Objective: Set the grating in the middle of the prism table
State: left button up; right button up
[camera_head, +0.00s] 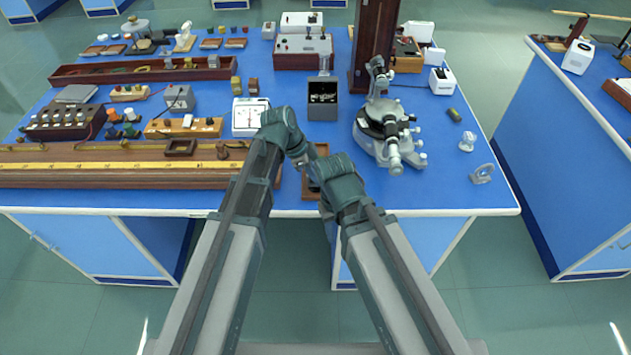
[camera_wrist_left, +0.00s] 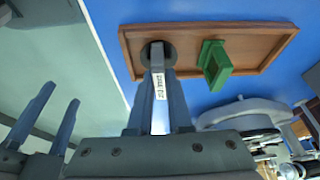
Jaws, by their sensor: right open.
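The grating (camera_wrist_left: 158,88), a narrow piece with a white printed label and a dark round foot, stands over the wooden tray in the left wrist view. My left gripper (camera_wrist_left: 162,85) has its fingers close on both sides of it and looks shut on it. I cannot tell whether the foot touches the tray. In the head view my left gripper (camera_head: 302,162) is over the tray, its fingertips mostly hidden. My right gripper (camera_head: 314,186) is open and empty near the tray's front. The spectrometer (camera_head: 376,150) with its prism table (camera_head: 384,113) stands right of the tray.
The wooden tray (camera_wrist_left: 130,68) also holds a green frame-like piece (camera_wrist_left: 215,62). A dark box (camera_head: 322,105) stands behind the tray. A long wooden optical bench (camera_head: 100,178) lies to the left. Small glass pieces (camera_head: 467,141) stand right of the spectrometer.

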pick_arm(q)
grip_shut()
notch_tip(320, 180, up, 10)
jog(key=p, duration=1)
